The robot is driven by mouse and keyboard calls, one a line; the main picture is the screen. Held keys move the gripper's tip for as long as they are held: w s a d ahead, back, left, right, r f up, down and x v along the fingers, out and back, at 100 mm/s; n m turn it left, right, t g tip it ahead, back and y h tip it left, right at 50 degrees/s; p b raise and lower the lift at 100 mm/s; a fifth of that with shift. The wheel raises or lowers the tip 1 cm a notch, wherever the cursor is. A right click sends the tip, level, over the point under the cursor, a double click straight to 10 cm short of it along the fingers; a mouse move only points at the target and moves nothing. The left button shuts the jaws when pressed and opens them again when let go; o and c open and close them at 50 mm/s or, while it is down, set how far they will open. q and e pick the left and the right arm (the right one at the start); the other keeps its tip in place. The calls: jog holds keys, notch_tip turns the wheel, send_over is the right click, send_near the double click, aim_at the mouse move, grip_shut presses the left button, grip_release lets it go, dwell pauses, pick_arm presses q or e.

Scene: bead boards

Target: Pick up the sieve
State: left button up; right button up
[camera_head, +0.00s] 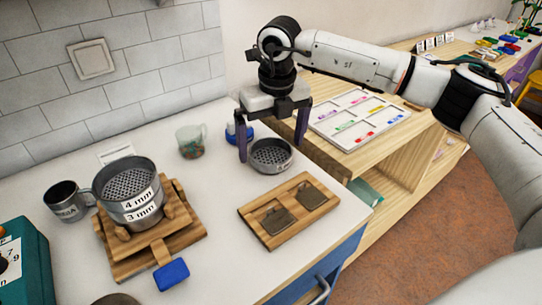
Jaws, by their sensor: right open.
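A round metal sieve (271,166) stands alone on the white counter. My right gripper (272,141) is above it and open, its two dark fingers pointing down and spread wide to either side of the sieve's far rim. I cannot tell whether a finger touches the rim. A stack of metal sieves (131,205), labelled 4 mm and 3 mm, sits on a wooden stand at the left, away from the gripper. My left gripper is not in view.
A wooden board (256,202) with two dark plates lies in front of the sieve. A glass mug (191,141) and a blue item (236,132) stand behind. A metal mug (67,200) is at the left. The wooden stand (187,232) has a blue handle.

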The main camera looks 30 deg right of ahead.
jog(key=shift+w+f, duration=0.1)
jog(key=shift+f, duration=0.75)
jog(key=c, duration=1.1)
jog(key=shift+c, duration=0.3)
jog(key=shift+r, duration=0.15)
